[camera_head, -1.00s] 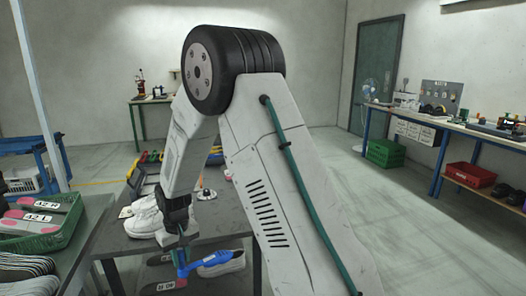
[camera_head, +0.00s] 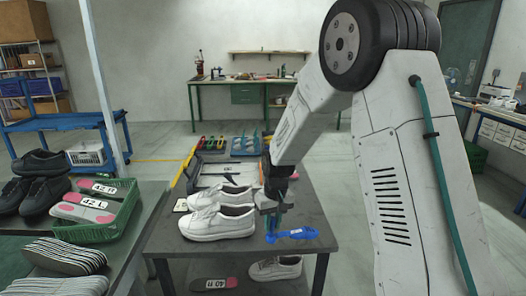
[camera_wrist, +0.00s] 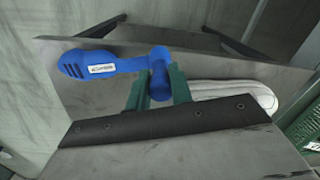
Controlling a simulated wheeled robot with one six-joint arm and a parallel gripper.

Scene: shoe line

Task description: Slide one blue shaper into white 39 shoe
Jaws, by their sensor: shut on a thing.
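My gripper (camera_head: 272,222) is shut on a blue shaper (camera_head: 296,234) over the table's front right part. In the wrist view the green fingers (camera_wrist: 157,90) clasp the shaper's thick round end, and its flat slotted end (camera_wrist: 90,65) points left with a small white label. A pair of white shoes (camera_head: 215,224) stands on the dark table (camera_head: 170,238), left of my gripper. Another white shoe (camera_head: 275,268) lies lower, below the tabletop. A white shoe (camera_wrist: 235,92) also shows behind the fingers in the wrist view. I cannot read a size 39 on any shoe.
A blue tray (camera_head: 246,146) of tools lies at the back of the middle table. An insole (camera_head: 215,284) lies below the tabletop.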

